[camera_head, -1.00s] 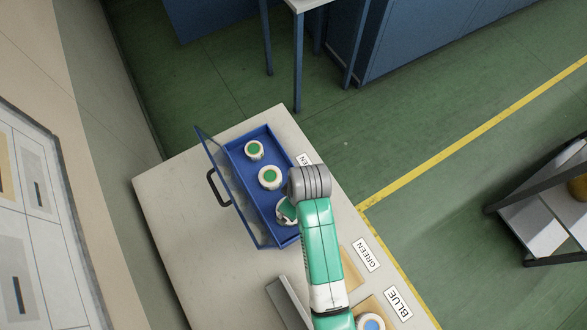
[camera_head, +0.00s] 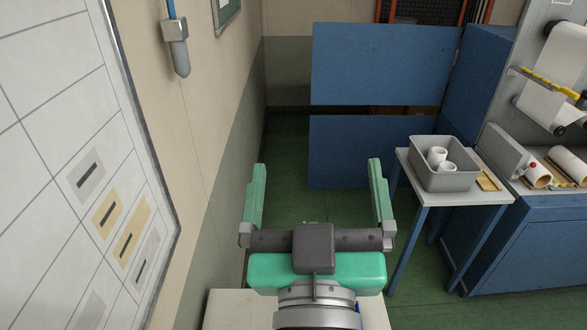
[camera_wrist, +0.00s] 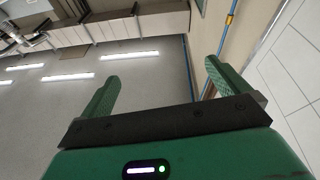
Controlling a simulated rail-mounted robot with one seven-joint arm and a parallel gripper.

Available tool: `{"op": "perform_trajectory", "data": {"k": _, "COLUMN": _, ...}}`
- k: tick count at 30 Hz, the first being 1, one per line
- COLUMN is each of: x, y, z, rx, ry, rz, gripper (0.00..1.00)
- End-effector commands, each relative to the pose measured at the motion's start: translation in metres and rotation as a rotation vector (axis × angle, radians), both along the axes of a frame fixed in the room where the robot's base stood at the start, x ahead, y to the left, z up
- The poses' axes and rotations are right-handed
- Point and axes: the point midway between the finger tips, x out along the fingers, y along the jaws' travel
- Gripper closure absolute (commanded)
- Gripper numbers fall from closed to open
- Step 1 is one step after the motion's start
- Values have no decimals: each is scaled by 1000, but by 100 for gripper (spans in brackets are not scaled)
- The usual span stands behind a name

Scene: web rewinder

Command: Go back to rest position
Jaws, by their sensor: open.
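My gripper (camera_head: 316,190) is raised in front of the head camera, its two green fingers spread wide apart with nothing between them. In the wrist view my gripper (camera_wrist: 158,85) is also open and empty, and the ceiling lights and upper walls show beyond it. A pale table top (camera_head: 228,312) shows only in part at the bottom of the head view, below and behind my gripper. What stands on it is mostly hidden by my arm.
A grey bin (camera_head: 445,178) with white rolls stands on a small side table (camera_head: 480,192) at the right, beside the blue machine (camera_head: 530,240). A wall board (camera_head: 80,170) fills the left. A grey device (camera_head: 176,50) hangs on the wall. Green floor is clear ahead.

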Motion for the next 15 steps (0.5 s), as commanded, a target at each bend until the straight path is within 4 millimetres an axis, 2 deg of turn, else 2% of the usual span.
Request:
{"op": "perform_trajectory", "data": {"k": 1, "x": -20, "y": 9, "z": 29, "rx": 26, "ry": -97, "rz": 24, "gripper": 0}}
{"op": "perform_trajectory", "data": {"k": 3, "x": -45, "y": 17, "z": 59, "rx": 57, "ry": -207, "rz": 54, "gripper": 0}}
{"op": "perform_trajectory", "data": {"k": 6, "x": -66, "y": 23, "z": 80, "rx": 82, "ry": -288, "rz": 79, "gripper": 0}}
{"op": "perform_trajectory", "data": {"k": 9, "x": -71, "y": 24, "z": 85, "rx": 90, "ry": -311, "rz": 86, "gripper": 0}}
{"op": "perform_trajectory", "data": {"k": 15, "x": -70, "y": 24, "z": 84, "rx": 88, "ry": -307, "rz": 85, "gripper": 0}}
